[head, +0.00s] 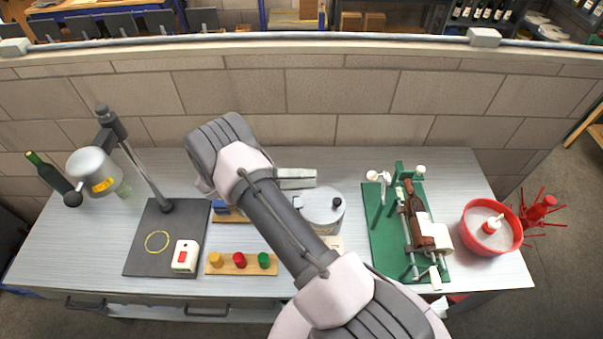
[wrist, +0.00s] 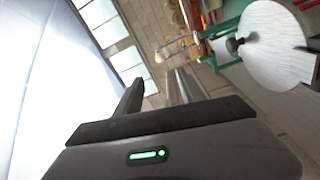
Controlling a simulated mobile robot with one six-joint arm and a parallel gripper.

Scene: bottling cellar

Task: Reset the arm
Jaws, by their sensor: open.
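My arm reaches from the bottom right up over the middle of the bench in the head view, its elbow bent at the upper left. A pale grey bar (head: 296,178) sticks out to the right behind the forearm; I cannot tell whether it is part of my gripper. In the wrist view my gripper (wrist: 157,84) shows two fingers apart with nothing between them. It is open and empty, near a round grey lidded pot. The pot (head: 320,208) stands under and right of the arm, and its lid (wrist: 268,48) shows at the upper right of the wrist view.
A green stand (head: 385,235) holds a brown bottle (head: 416,210). A red basin (head: 491,228) and red rack (head: 540,212) stand right. A block wall stands behind.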

